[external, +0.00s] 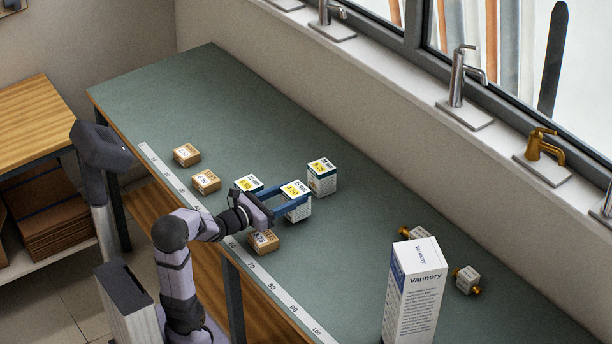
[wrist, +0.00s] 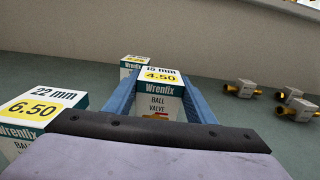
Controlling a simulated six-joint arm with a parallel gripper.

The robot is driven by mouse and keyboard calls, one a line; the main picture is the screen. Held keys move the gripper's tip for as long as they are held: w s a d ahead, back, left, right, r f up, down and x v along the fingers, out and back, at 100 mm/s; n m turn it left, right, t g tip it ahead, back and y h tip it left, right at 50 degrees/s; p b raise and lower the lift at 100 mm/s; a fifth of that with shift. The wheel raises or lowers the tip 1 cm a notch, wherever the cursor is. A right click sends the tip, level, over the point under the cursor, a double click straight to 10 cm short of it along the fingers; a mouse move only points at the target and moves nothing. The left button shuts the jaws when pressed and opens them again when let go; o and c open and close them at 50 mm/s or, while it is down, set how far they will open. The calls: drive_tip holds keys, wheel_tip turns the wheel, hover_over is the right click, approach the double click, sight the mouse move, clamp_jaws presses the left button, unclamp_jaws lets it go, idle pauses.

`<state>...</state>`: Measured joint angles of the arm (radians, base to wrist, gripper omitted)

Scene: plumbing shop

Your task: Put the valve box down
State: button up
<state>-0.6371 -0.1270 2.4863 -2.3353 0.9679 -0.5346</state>
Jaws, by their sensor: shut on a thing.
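The valve box (external: 296,190), white and teal with a yellow 4.50 label, is between the blue fingers of my gripper (external: 297,203). In the wrist view the same box (wrist: 160,92) reads 15 mm, Wrenfix, Ball Valve; it looks upright, with a finger of my gripper (wrist: 160,100) on each side. My gripper is shut on it. The fingers hide part of its sides, and I cannot tell whether its base touches the bench. The bench (external: 215,90) has a green top.
A 22 mm box (external: 247,184) stands left of the held box, another similar box (external: 322,176) behind it. Small brown cartons (external: 206,181) line the ruler strip (external: 290,303). A tall Vannory carton (external: 415,290) and brass-ended valves (external: 467,279) stand right. The bench's far left is clear.

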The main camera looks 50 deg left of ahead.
sight(286, 201)
drive_tip(key=shift+f, duration=0.7)
drive_tip(key=shift+f+b, duration=0.15)
drive_tip(key=shift+b, duration=0.15)
drive_tip(key=o, duration=1.2)
drive_tip(key=shift+r+p, duration=0.25)
drive_tip(key=shift+p, duration=0.1)
drive_tip(key=shift+s+f+b, duration=0.15)
drive_tip(key=shift+s+b, duration=0.45)
drive_tip(key=shift+s, duration=0.05)
drive_tip(key=shift+s+b, duration=0.55)
drive_tip(key=shift+s, duration=0.45)
drive_tip(key=shift+w+r+p, duration=0.15)
drive_tip(key=shift+r+p, duration=1.8)
drive_tip(key=shift+r, duration=1.6)
